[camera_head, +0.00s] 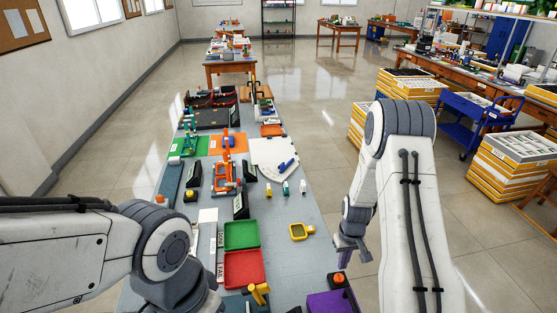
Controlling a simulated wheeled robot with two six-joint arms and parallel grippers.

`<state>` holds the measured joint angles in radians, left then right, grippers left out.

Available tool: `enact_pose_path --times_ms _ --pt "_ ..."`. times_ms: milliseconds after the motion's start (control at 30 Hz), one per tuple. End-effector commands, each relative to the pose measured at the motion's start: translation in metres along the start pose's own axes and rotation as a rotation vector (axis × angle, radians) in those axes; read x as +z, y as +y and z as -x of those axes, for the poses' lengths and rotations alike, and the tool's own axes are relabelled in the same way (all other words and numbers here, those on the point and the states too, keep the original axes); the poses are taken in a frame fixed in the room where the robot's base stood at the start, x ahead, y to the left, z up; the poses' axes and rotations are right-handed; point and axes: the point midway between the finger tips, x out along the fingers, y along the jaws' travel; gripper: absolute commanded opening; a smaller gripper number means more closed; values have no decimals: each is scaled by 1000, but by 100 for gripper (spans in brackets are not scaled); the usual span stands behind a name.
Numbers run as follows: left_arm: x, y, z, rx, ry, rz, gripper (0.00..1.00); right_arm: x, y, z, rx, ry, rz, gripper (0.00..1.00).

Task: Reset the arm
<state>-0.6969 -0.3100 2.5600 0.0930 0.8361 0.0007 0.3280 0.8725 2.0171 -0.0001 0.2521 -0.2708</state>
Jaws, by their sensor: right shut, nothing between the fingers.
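My right arm comes in at the right, and its gripper (347,258) points down at the right edge of the grey workbench, above an orange button on a dark box (338,281). The right gripper is shut and empty. My left arm comes in from the lower left and covers part of the bench's left side. Its gripper is not visible.
The long workbench (290,222) holds a green tray (241,235), a red tray (244,269), a yellow frame-shaped piece (299,232), a purple bin (330,302) and an orange fixture (226,170). A blue cart (480,115) and stacked yellow-sided boxes (512,165) stand right. The floor between is clear.

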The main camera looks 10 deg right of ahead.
Motion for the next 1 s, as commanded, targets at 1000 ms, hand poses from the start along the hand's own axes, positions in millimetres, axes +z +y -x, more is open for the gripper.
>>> enact_pose_path --times_ms 1000 --pt "0 0 0 0 0 0 50 232 -248 258 -86 27 687 0"
